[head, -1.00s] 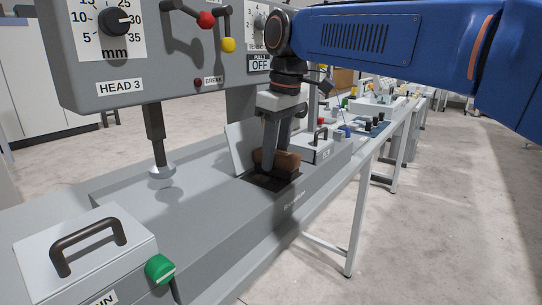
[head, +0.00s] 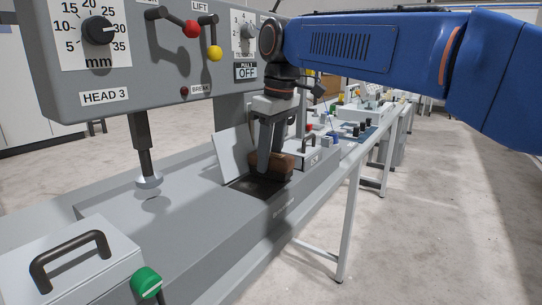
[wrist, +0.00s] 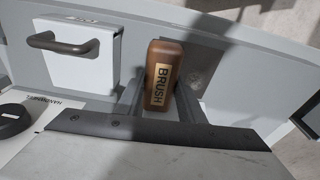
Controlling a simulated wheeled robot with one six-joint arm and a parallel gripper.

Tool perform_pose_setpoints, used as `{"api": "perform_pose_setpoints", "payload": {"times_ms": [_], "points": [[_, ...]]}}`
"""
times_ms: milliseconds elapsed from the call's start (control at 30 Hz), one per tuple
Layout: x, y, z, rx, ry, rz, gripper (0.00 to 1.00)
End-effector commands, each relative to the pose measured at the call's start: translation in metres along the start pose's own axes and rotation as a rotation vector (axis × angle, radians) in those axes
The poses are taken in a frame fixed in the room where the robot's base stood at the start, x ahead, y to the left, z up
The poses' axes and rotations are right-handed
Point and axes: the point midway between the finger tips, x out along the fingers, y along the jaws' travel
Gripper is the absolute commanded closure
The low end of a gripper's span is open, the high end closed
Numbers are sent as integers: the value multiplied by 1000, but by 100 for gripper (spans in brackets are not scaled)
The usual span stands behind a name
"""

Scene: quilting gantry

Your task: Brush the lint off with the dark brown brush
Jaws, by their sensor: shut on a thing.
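My gripper (head: 272,145) points down and is shut on the brown brush (head: 283,165). The brush is a block with a gold label reading BRUSH; it also shows in the wrist view (wrist: 162,72) between my gripper's fingers (wrist: 160,102). The brush sits at the far end of a dark open recess (head: 256,187) in the grey machine bed. I cannot tell whether its underside touches the recess. A pale flap (head: 229,156) stands tilted open beside the recess. No lint can be made out.
The HEAD 3 panel (head: 105,97) overhangs the bed, with a presser foot (head: 149,183) below it. A handled cover (head: 75,258) and green knob (head: 146,281) are in front. Open floor lies right.

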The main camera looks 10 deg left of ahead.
Motion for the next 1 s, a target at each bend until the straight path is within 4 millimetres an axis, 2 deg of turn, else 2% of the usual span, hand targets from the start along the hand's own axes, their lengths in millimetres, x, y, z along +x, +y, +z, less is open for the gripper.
{"api": "perform_pose_setpoints", "payload": {"times_ms": [233, 567, 1000], "points": [[2, -20, -2, -4, 1, -3, 93], [3, -32, -2, -3, 0, -3, 93], [1, -58, -4, -3, 1, -3, 93]]}}
